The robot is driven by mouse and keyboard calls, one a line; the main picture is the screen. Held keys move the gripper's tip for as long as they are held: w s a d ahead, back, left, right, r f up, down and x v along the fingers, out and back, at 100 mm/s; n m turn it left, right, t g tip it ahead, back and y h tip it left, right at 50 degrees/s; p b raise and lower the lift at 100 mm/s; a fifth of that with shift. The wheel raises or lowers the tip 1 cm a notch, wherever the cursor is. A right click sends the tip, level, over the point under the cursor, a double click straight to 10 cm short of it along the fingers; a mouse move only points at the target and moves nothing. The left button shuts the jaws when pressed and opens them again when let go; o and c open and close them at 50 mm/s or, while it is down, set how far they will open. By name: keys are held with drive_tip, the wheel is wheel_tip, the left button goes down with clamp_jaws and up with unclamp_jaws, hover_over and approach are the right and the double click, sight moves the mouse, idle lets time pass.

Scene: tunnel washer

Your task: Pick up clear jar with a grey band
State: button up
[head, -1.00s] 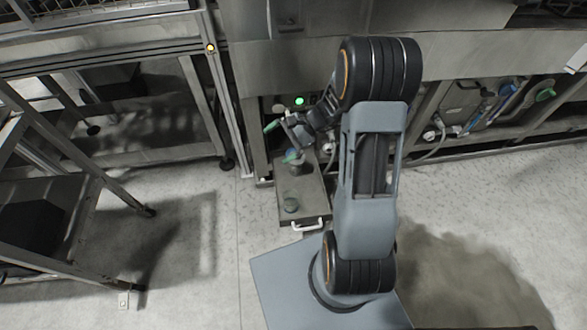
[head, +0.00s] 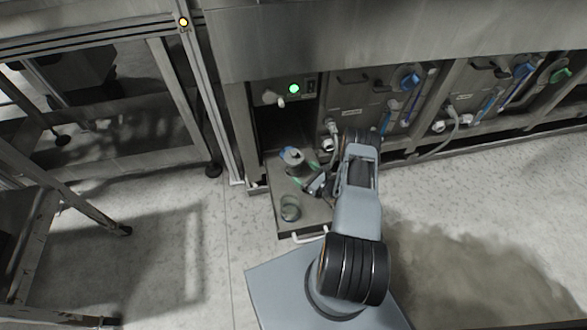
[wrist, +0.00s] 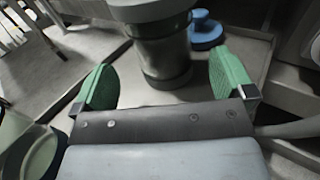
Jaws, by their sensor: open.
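The jar with a grey band (head: 294,160) appears to be the grey, see-through one standing upright on the pulled-out drawer. In the wrist view the jar (wrist: 163,48) stands ahead, its wide grey upper part cut off by the top edge. My gripper (head: 307,174) is low over the drawer, to the right of and just in front of the jar. Its green fingertips (wrist: 163,78) are open, with the jar in line with the gap between them. I see no contact. The jar's far side is hidden.
A second, greenish jar (head: 290,208) stands nearer the drawer's front; it shows at the lower left of the wrist view (wrist: 22,145). A blue object (wrist: 205,30) lies behind the banded jar. The drawer (head: 262,204) has raised edges. A machine front with hoses rises behind.

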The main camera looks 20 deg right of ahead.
sight(293, 165)
drive_tip(key=b+x, duration=0.1)
drive_tip(key=x, duration=0.5)
drive_tip(key=shift+w+b, duration=0.3)
drive_tip(key=shift+b, duration=0.1)
drive_tip(key=c, duration=1.2)
